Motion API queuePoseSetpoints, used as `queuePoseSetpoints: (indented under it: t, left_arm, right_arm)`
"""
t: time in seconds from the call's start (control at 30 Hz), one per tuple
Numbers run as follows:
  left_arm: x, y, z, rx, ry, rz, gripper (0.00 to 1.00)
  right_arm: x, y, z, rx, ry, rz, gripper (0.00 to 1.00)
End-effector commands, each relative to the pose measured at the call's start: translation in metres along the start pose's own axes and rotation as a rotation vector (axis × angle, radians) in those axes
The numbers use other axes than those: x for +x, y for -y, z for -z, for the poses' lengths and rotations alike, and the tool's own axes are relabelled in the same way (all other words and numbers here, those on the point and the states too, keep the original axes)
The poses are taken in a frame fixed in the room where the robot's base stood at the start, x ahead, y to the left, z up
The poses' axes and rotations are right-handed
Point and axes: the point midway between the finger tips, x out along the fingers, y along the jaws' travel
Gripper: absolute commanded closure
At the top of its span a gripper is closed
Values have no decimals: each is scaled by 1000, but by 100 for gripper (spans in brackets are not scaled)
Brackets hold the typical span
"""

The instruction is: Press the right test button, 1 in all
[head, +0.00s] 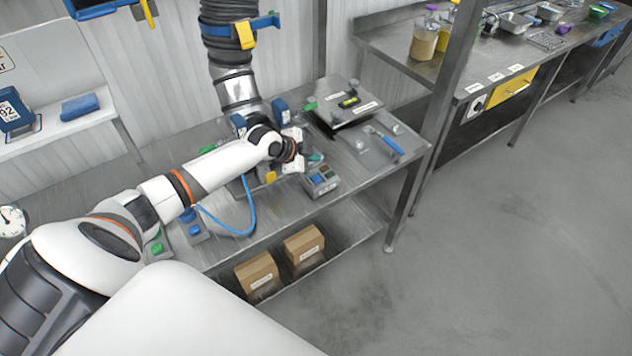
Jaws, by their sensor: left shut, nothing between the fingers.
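My left arm reaches in from the left across the metal workbench (270,215). Its gripper (304,162) is shut and empty, low over the bench near its middle. A small grey button box (322,187) with a blue face and small coloured buttons stands just in front and right of the gripper. The gripper's tip is close to its back side; I cannot tell whether they touch. Another small box with a blue button (188,215) stands at the front left of the bench. A green button (156,248) is partly hidden by my arm. My right gripper is out of view.
A ribbed duct (228,45) hangs behind. A scale-like plate (346,108) and a blue-handled tool (385,141) lie at right. Cardboard boxes (304,244) sit on the lower shelf. Floor at right is clear.

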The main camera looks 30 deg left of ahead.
Motion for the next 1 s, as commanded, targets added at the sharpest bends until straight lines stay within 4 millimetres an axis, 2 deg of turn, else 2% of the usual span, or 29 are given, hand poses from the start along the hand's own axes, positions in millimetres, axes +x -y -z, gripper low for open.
queuePoseSetpoints:
  t: [0.03,0.37,1.0]
  left_arm:
    - [10,7,7,-1,0,1,100]
    - [38,27,28,1,0,-1,100]
    - [40,29,29,1,0,-1,100]
  right_arm:
    - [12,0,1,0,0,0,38]
    - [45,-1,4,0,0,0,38]
    - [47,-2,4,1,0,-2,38]
